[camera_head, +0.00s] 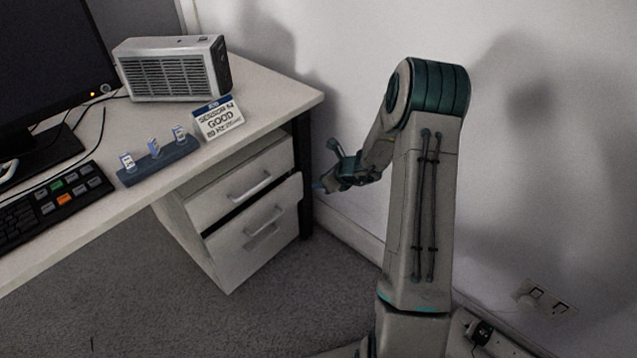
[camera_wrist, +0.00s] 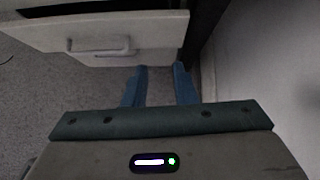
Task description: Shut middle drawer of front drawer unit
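The white front drawer unit (camera_head: 185,225) stands under the desk's right end. Its middle drawer (camera_head: 285,200) sticks out a little, with a dark gap above its front and a grey bar handle. The wrist view shows a pale drawer front (camera_wrist: 150,32) with a handle, and a dark opening behind its top edge. My gripper (camera_head: 320,188) is just right of the drawer unit, beside the desk's dark leg. In the wrist view my gripper (camera_wrist: 161,70) has two blue fingers apart with nothing between them, below and right of the handle. Contact with the drawer cannot be told.
The desk (camera_head: 290,92) overhangs the unit, and its dark leg (camera_head: 304,180) stands at the unit's right. A wall (camera_head: 350,120) is close behind my arm. A heater-like box (camera_head: 165,72), a sign (camera_head: 218,118) and a keyboard (camera_head: 50,205) are on top. Carpet in front is clear.

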